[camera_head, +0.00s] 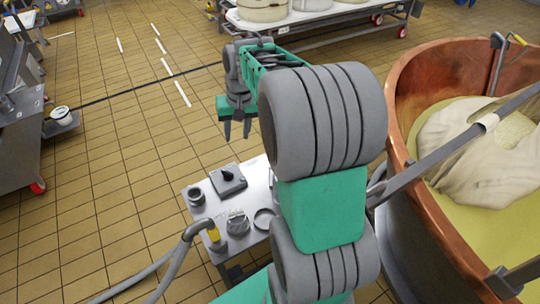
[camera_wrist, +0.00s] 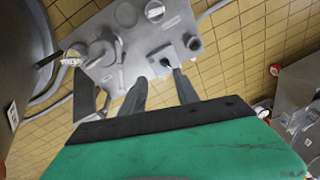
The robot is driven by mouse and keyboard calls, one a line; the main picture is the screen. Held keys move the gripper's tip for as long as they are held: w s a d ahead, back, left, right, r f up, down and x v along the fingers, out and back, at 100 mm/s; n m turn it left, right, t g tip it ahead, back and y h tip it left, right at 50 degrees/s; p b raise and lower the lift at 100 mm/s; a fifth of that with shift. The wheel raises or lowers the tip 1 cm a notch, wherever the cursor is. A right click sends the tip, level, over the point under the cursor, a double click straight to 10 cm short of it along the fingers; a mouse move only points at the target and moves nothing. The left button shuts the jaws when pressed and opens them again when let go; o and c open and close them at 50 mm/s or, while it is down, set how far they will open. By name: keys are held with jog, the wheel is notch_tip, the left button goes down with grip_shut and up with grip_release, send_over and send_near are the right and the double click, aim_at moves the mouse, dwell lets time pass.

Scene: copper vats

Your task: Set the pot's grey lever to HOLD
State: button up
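A small grey box with a dark lever or knob (camera_head: 229,175) lies on a pale metal table (camera_head: 255,180); the box also shows in the wrist view (camera_wrist: 160,64). I cannot read any HOLD mark, and I cannot tell whether this is the pot's grey lever. The large copper pot (camera_head: 398,140) stands at the right with pale curd and yellow liquid inside. My gripper (camera_head: 237,130) is open and empty, pointing down above the far end of the table. In the wrist view its two fingertips (camera_wrist: 160,75) show near the box; contact does not show.
My arm hides part of the table and pot. Tiled floor is open at left; steel equipment (camera_head: 20,130) stands at far left.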

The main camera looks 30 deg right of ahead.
jog(key=w+d+f+m+y+b, duration=0.1)
jog(key=w+d+f+m, duration=0.15)
jog(key=d+f, duration=0.65)
jog(key=w+d+f+m+b, duration=0.1)
jog(key=w+d+f+b, duration=0.15)
jog(key=d+f, duration=0.6)
jog(key=shift+g, duration=0.3)
jog(key=f, duration=0.3)
jog(key=w+f, duration=0.1)
jog(key=f, duration=0.2)
jog(key=shift+w+a+p, duration=0.1)
jog(key=shift+a+p, duration=0.05)
jog(key=shift+p, duration=0.2)
jog(key=shift+w+a+f, duration=0.1)
jog(key=shift+f, duration=0.45)
jog(key=shift+c, duration=0.6)
grip_shut()
